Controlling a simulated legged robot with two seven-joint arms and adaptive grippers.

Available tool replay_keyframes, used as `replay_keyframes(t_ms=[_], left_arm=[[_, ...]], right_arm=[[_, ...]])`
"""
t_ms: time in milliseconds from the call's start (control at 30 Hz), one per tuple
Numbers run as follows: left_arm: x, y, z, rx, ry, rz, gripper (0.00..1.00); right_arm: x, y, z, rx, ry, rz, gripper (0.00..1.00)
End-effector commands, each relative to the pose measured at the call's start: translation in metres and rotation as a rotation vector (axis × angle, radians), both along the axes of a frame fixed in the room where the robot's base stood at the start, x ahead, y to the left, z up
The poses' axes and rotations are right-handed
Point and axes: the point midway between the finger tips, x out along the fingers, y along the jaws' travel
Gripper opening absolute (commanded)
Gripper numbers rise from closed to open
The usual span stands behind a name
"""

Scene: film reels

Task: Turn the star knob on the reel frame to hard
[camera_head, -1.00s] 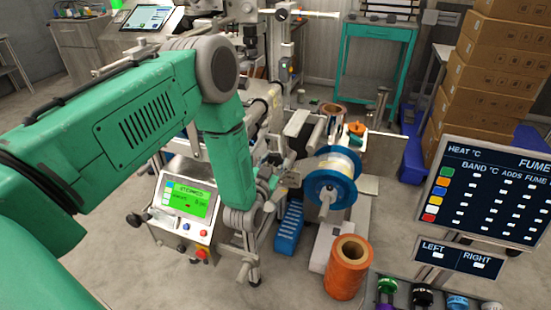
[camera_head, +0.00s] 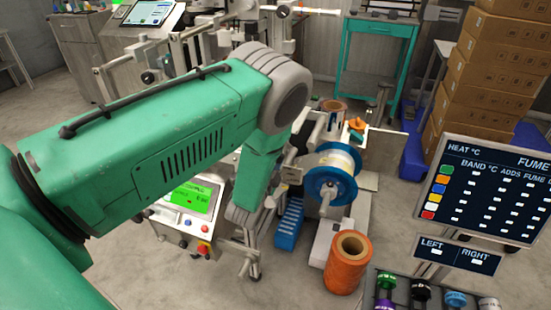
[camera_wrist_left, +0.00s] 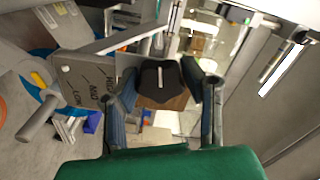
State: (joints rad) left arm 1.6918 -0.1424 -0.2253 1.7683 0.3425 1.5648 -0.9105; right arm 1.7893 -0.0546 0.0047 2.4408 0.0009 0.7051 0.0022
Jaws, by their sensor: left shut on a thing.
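The black star knob (camera_wrist_left: 151,92) with a white pointer line shows in the left wrist view, the line running up and down the picture. My left gripper (camera_wrist_left: 158,82) is shut on the knob, one finger on each side. In the head view the reel frame (camera_head: 334,225) carries a blue-flanged white reel (camera_head: 328,187); my arm hides most of the knob area. My right gripper is not in view.
An orange spool (camera_head: 347,265) stands on the floor in front of the frame. A blue slotted bin (camera_head: 288,225) is beside the frame. A control box with a green screen (camera_head: 190,198) is left of it. A dark display board (camera_head: 490,190) stands at right.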

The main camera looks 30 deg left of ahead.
Motion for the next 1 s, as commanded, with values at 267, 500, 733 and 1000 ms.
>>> replay_keyframes(t_ms=[267, 500, 733, 1000], left_arm=[[0.0013, -0.0032, 0.0001, 0.136, 0.031, -0.007, 0.08], [0.0008, -0.0034, -0.0009, 0.182, 0.045, -0.007, 0.08], [0.0005, -0.0039, -0.0017, 0.19, 0.05, -0.007, 0.08], [0.0002, -0.0046, -0.0027, 0.187, 0.051, -0.009, 0.58]], right_arm=[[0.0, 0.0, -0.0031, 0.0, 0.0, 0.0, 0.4], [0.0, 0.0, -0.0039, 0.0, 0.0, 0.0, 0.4], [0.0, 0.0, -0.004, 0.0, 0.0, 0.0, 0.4], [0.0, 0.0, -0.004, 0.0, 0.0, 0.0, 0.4]])
